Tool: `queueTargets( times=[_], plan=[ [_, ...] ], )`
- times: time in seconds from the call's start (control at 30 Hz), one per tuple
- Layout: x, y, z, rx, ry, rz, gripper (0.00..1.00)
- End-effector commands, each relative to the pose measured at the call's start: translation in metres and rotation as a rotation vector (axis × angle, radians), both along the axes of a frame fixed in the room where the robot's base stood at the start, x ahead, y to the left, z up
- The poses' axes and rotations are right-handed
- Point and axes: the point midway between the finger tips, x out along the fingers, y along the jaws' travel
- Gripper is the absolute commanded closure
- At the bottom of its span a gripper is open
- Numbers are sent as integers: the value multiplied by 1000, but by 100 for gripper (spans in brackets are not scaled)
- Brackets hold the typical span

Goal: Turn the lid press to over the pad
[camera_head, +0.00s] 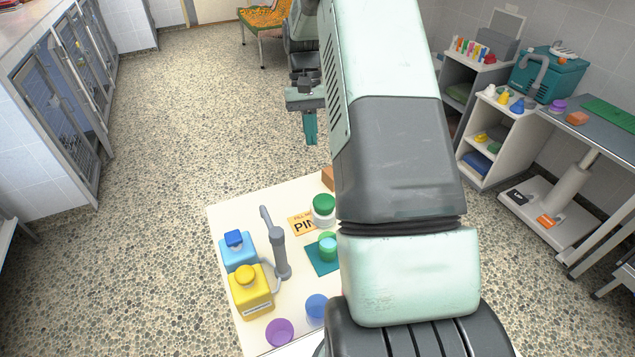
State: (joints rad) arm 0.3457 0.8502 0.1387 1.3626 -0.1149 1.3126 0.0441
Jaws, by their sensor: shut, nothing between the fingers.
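The grey lid press (273,238) stands on the white table, with a bar running from its rounded top and a curved part low on its left, beside the yellow container. I cannot tell exactly which way its arm points, but no part of it is over the pad. The teal pad (316,268) lies to its right, with a green-topped cup (327,247) on it. My gripper (310,140) is shut and empty, with teal fingers, beyond the far edge of the table and well apart from the press.
The white table (232,211) also holds a blue container (239,256), a yellow container (251,293), a green-lidded jar (323,212), an orange card (300,224), a purple cup (279,332) and a blue cup (316,308). My arm hides the table's right side.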

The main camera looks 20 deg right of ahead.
Motion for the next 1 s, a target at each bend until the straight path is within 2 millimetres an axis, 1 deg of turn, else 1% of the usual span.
queueTargets(
  times=[0.17, 0.4, 0.5, 0.53, 0.73, 0.87, 1.0],
  plan=[
    [-11, 2, -25, 4, 6, 2, 100],
    [-31, 7, -75, 6, 9, 3, 100],
    [-38, 9, -93, 6, 7, 3, 100],
    [-43, 10, -89, 5, 5, 3, 100],
    [-66, 15, -89, 5, 5, 3, 100],
    [-73, 17, -89, 5, 3, 4, 100],
    [-75, 17, -89, 6, 4, 4, 100]
  ],
)
